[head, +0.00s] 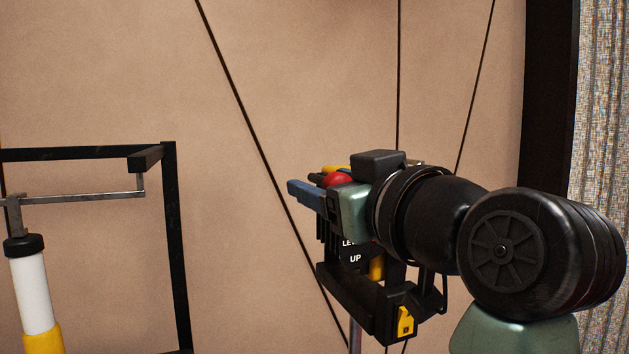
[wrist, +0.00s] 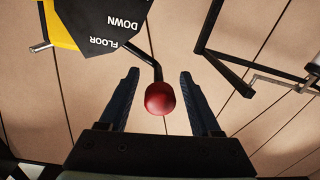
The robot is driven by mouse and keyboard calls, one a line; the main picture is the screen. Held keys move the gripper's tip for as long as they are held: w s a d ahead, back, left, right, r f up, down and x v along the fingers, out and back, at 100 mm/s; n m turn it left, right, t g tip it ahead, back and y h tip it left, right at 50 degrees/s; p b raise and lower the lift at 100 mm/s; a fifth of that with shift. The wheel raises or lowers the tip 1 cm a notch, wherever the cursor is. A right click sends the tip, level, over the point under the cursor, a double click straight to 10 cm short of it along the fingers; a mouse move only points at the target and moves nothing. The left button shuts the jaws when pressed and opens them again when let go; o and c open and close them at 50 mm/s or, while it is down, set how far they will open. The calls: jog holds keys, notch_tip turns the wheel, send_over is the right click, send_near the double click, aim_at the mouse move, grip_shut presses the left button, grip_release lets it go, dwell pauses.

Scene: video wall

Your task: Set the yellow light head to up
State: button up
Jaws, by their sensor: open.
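In the wrist view a red ball knob (wrist: 160,98) on a thin black lever stem stands between the two blue fingers of my gripper (wrist: 158,76). The fingers are open, with a visible gap on each side of the knob. The stem runs up beside a dark plate (wrist: 103,24) lettered DOWN and FLOOR, on a yellow body (wrist: 57,25), likely the light head, cut off by the picture edge. In the head view my gripper (head: 306,186) is beside the red knob (head: 338,180). Part of a dark plate (head: 356,254) reads UP. My wrist hides much of the unit.
A black frame (head: 171,240) with a metal arm and a white and yellow post (head: 31,290) stands at the left. A black bracket with a yellow tag (head: 405,321) is below my wrist. Dark cables cross the tan wall. The space between frame and gripper looks open.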

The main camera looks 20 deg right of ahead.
grip_shut()
dwell(0.3)
dwell(1.1)
